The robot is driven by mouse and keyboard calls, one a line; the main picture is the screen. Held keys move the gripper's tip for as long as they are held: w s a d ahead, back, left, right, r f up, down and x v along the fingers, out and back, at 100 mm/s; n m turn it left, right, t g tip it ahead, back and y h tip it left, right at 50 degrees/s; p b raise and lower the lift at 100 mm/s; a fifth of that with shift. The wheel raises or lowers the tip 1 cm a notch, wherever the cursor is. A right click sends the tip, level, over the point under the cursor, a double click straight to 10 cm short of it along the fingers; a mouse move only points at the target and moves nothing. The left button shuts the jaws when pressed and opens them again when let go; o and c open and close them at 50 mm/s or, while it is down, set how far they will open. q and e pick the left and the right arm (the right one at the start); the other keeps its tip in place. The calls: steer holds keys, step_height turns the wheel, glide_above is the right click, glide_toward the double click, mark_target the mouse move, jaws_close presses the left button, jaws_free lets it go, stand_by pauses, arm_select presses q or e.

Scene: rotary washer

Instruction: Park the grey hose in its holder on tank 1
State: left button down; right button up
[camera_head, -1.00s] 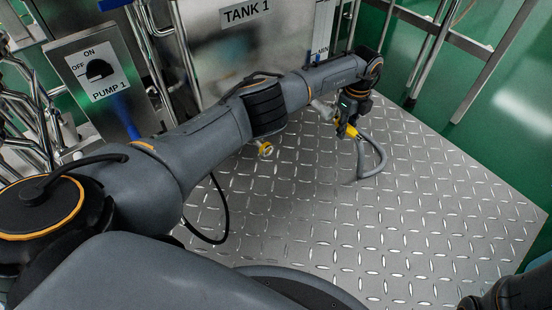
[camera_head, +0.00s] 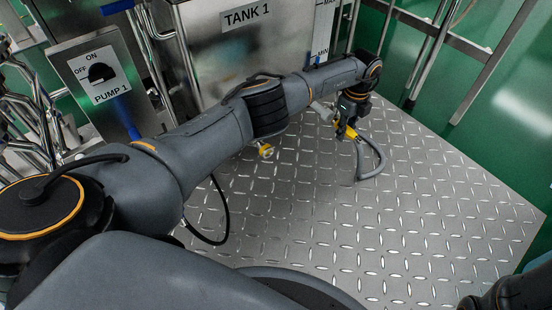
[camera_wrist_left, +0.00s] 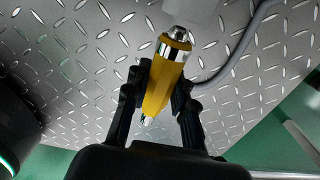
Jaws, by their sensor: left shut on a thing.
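The grey hose (camera_head: 380,158) hangs as a short loop near the far right of the steel floor. It has a yellow coupling (camera_head: 350,132), seen large in the left wrist view (camera_wrist_left: 165,82) with a metal end. My left gripper (camera_head: 344,124) is shut on this yellow coupling. In the left wrist view its two black fingers (camera_wrist_left: 158,98) stand on either side of the coupling, and the grey hose (camera_wrist_left: 240,45) runs off behind it. Tank 1 (camera_head: 220,60) is the steel box with the TANK 1 label at the back. I cannot make out the holder.
The pump 1 switch box (camera_head: 98,78) and steel pipes stand at the left. Steel rails (camera_head: 435,40) run before the green wall at the right. The diamond-plate floor (camera_head: 430,220) is clear at the right front. A yellow-ended fitting (camera_head: 265,150) shows beside my left arm.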

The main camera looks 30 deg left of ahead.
arm_select(q)
steer(key=shift+w+a+b, duration=0.25)
steer(key=shift+a+b, duration=0.25)
steer(key=shift+a, duration=0.15)
steer(key=c, duration=1)
jaws_free()
steer(key=shift+c, duration=0.2)
